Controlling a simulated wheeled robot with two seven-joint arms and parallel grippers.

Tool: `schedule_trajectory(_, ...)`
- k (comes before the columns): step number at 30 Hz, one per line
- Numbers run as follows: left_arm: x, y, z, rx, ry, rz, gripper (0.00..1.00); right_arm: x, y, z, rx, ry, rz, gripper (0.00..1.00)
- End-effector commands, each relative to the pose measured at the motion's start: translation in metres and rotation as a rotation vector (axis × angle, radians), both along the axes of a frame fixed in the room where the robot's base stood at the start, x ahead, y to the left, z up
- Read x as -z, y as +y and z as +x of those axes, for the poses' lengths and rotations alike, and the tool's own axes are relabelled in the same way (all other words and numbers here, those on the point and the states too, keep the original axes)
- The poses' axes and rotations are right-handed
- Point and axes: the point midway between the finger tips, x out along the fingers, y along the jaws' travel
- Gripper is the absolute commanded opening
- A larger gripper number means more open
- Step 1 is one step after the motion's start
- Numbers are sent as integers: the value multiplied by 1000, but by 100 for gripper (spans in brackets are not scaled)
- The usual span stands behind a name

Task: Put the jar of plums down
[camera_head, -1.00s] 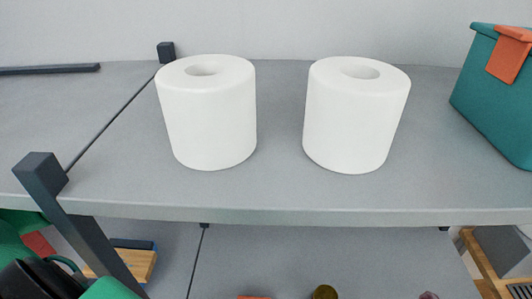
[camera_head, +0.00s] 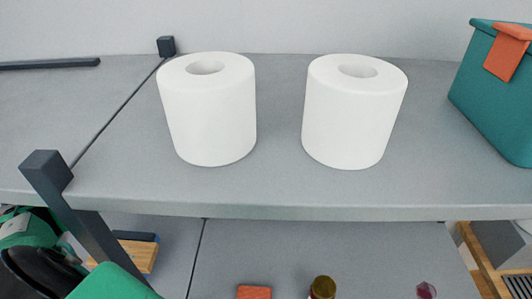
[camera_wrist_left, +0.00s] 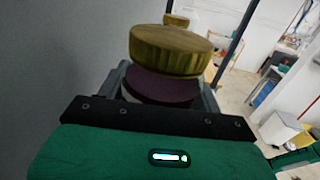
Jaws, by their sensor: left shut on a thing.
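The jar of plums, with a wide gold lid (camera_wrist_left: 170,50) and a dark purple body, fills the middle of the left wrist view. My left gripper (camera_wrist_left: 165,88) is shut on the jar below its lid, with a grey finger at each side. The lower part of the jar is hidden behind the gripper's dark edge. In the head view only green and black parts of my left arm show at the lower left; its fingers and the held jar are out of that view. My right gripper is in neither view.
Two white rolls (camera_head: 207,115) stand on the upper grey shelf (camera_head: 290,190), beside a teal bin (camera_head: 500,90). A dark post (camera_head: 80,220) rises at the left. The lower shelf holds an orange block (camera_head: 254,292), a gold-capped container (camera_head: 322,288) and a small purple thing (camera_head: 427,290).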

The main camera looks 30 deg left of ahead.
Motion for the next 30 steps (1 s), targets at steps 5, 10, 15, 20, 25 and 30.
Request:
schedule_trajectory(5,9,2,4,-2,-3,-1,19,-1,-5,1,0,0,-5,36)
schedule_trajectory(10,10,2,4,-1,-3,-1,19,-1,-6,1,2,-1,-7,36)
schedule_trajectory(15,13,2,4,-1,-3,-1,19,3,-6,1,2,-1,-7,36)
schedule_trajectory(20,14,2,3,-1,0,0,86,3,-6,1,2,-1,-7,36)
schedule_trajectory(25,14,2,3,-2,0,0,88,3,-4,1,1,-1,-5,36)
schedule_trajectory(30,12,2,3,-2,0,0,88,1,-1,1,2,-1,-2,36)
